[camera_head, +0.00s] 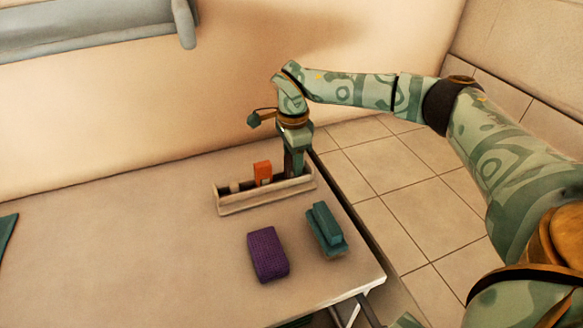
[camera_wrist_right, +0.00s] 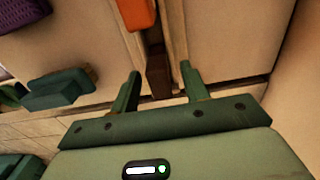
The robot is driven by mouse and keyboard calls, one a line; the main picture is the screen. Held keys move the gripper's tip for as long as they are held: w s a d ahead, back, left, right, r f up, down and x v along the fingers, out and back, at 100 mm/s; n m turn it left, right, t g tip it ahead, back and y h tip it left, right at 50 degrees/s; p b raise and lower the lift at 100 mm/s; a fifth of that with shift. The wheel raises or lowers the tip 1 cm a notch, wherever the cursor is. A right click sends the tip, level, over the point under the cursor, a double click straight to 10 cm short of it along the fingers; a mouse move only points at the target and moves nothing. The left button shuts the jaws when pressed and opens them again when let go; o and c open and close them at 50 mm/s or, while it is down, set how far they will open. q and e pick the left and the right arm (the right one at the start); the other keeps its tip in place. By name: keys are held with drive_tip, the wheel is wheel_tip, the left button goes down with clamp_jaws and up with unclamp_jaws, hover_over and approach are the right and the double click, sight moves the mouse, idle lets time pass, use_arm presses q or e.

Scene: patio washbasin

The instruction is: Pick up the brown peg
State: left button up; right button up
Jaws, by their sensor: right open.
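The brown peg (camera_wrist_right: 158,74) shows as a dark brown block in the right wrist view, inside a long pale tray (camera_head: 268,197). It lies between the spread fingertips of my right gripper (camera_wrist_right: 157,72), with gaps on both sides. In the head view my right gripper (camera_head: 294,172) points down into the right end of the tray and hides most of what is there. The right gripper is open and holds nothing. My left gripper is not in view.
An orange block (camera_head: 262,172) stands in the tray, left of my right gripper. A purple sponge-like block (camera_head: 268,254) and a teal brush-like block (camera_head: 326,229) lie in front of the tray. The table's right edge is close; its left part is mostly clear.

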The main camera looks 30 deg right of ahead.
drive_tip(key=shift+f, duration=0.3)
drive_tip(key=shift+r, duration=0.15)
drive_tip(key=shift+c, duration=0.6)
clamp_jaws()
